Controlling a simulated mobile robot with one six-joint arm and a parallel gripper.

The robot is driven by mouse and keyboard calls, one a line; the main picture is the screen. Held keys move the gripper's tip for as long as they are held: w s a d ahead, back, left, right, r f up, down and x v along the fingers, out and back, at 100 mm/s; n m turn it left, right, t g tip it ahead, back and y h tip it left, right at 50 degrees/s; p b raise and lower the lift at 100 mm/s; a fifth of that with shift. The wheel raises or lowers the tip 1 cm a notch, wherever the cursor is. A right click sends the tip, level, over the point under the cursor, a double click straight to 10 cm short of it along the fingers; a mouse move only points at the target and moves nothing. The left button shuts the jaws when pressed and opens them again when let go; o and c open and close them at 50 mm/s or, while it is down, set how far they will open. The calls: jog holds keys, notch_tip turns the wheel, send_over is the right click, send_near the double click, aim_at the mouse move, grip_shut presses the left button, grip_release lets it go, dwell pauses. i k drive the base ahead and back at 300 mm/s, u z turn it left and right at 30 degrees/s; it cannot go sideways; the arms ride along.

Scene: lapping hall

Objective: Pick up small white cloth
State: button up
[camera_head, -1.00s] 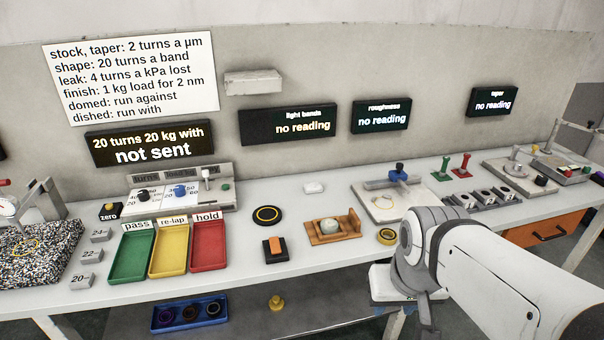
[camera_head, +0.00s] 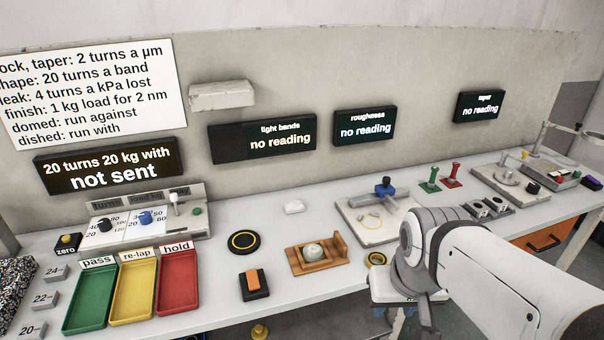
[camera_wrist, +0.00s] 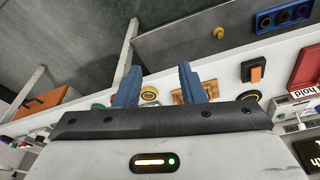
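A small white folded cloth (camera_head: 294,206) lies on the grey-white bench top in the head view, behind the wooden holder and right of the black disc. I cannot make it out in the wrist view. My gripper shows in the wrist view (camera_wrist: 158,88) with its two blue fingers apart and nothing between them. The gripper is well away from the cloth.
A wooden holder (camera_head: 333,262) with a pale round part stands in front of the cloth. A black disc (camera_head: 244,243), an orange-topped block (camera_head: 254,285) and a red tray (camera_head: 178,285) are left of it. A lapping plate (camera_head: 352,228) is right. Bench top around the cloth is clear.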

aim_at(296, 206)
jog(key=i, duration=1)
jog(key=u, duration=0.05)
